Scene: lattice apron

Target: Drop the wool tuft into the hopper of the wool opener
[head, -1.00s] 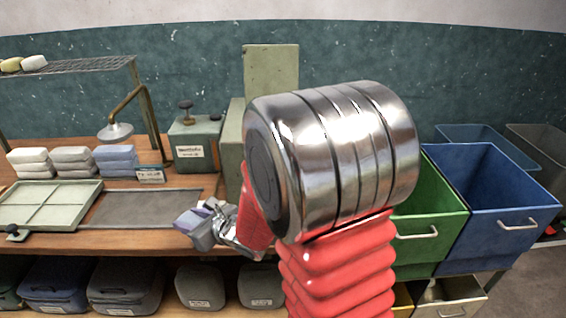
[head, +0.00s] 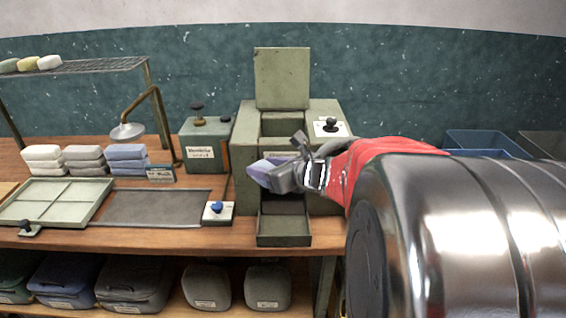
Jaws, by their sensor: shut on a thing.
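The wool opener (head: 328,112) is a grey-green box on the bench with its lid (head: 282,78) standing up. Its hopper (head: 284,124) is an open square mouth on top, below the raised lid. My gripper (head: 276,174) is shut on a pale blue-lavender wool tuft (head: 261,171). In the picture, the gripper and tuft lie in front of the opener's face, below the hopper mouth and above the open tray at its foot. The gripper hides part of the opener's front; its height and distance from the hopper are hard to tell.
An open tray (head: 284,241) juts from the opener's foot. A black knob (head: 331,125) sits on its top right. Left are a green box (head: 205,143), a bent pipe with a round head (head: 127,131) and stacked wool pads (head: 85,158). My arm fills the right side.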

